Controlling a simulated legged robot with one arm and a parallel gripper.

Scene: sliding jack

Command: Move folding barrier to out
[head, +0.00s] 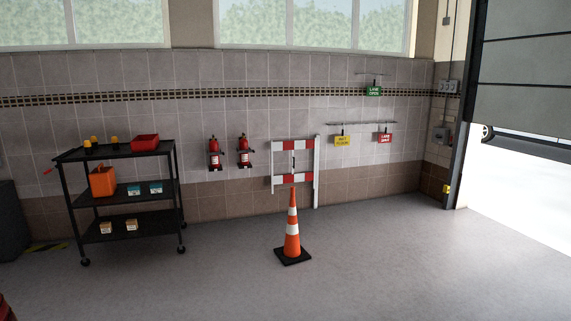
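The folding barrier (294,147) stands upright against the tiled wall, a little right of the middle of the head view. It has a white frame and red-and-white striped boards. An orange and white traffic cone (292,227) on a black base stands in front of it and hides part of its lower middle. The open doorway (515,195) is at the right, with bright ground outside. My gripper does not show in this view.
A black shelf cart (125,194) with boxes and bins stands at the left. Two fire extinguishers (214,152) hang on the wall beside the barrier. Hanging signs (342,140) are right of it. The grey floor (400,260) toward the doorway is clear.

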